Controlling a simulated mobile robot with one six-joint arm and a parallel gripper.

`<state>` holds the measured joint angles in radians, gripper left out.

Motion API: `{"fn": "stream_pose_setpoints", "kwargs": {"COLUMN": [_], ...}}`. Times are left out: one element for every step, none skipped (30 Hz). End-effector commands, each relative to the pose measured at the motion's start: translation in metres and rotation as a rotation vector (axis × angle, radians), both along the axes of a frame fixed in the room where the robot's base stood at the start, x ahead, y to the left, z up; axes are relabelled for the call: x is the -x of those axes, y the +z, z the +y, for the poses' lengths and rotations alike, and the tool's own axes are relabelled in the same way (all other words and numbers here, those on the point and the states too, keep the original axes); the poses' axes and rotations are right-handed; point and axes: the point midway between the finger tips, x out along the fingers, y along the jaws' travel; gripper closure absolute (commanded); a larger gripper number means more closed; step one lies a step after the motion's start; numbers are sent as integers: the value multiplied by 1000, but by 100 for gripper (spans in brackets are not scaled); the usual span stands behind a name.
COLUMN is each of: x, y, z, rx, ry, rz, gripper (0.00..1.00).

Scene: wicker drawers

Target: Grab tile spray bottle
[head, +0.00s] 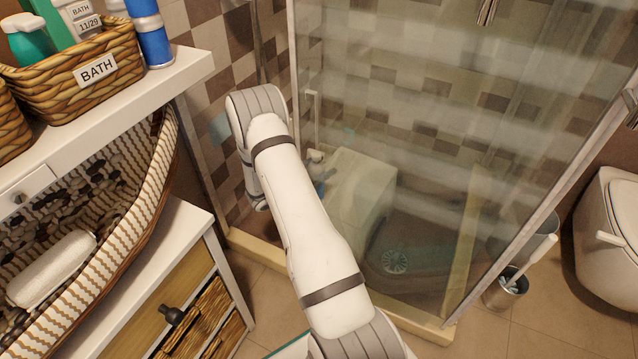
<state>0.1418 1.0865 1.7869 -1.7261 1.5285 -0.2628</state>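I cannot pick out a tile spray bottle for certain. A small blue and white item (319,187) shows just right of my arm, behind the shower glass, partly hidden and too small to name. A green bottle with a pale top (29,40) stands in the wicker basket labelled BATH (97,72) at the upper left. A blue and white cylindrical container (154,45) stands beside that basket on the shelf. My white arm reaches up from the bottom centre and bends down near the shower's left edge. My gripper's fingers are not visible.
The glass shower enclosure (420,110) fills the middle and right. White-topped wicker drawers (200,320) stand at the lower left, below a shelf (190,75) and a large basket (150,190). A toilet (610,225) and brush holder (506,288) are at the right.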

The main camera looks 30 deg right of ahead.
Motion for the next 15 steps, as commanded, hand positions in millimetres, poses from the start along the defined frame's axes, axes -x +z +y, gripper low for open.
{"fn": "stream_pose_setpoints", "kwargs": {"x": [0, 0, 0, 0, 0, 0, 0, 0, 0, 0, 0, 0, 0, 0, 0], "y": [0, 0, 0, 0, 0, 0, 0, 0, 0, 0, 0, 0, 0, 0, 0], "z": [0, 0, 0, 0, 0, 0, 1, 1, 1, 1, 1, 1, 1, 1, 1], "rx": [0, 0, 0, 0, 0, 0, 0, 0, 0, 0, 0, 0, 0, 0, -1], "ry": [0, 0, 0, 0, 0, 0, 1, 1, 1, 1, 1, 1, 1, 1, 1], "rz": [0, 0, 0, 0, 0, 0, 0, 0, 0, 0, 0, 0, 0, 0, 0], "gripper": [50, 52, 55, 58, 60, 63, 66, 68, 72, 74, 77, 80, 82, 85, 88]}}
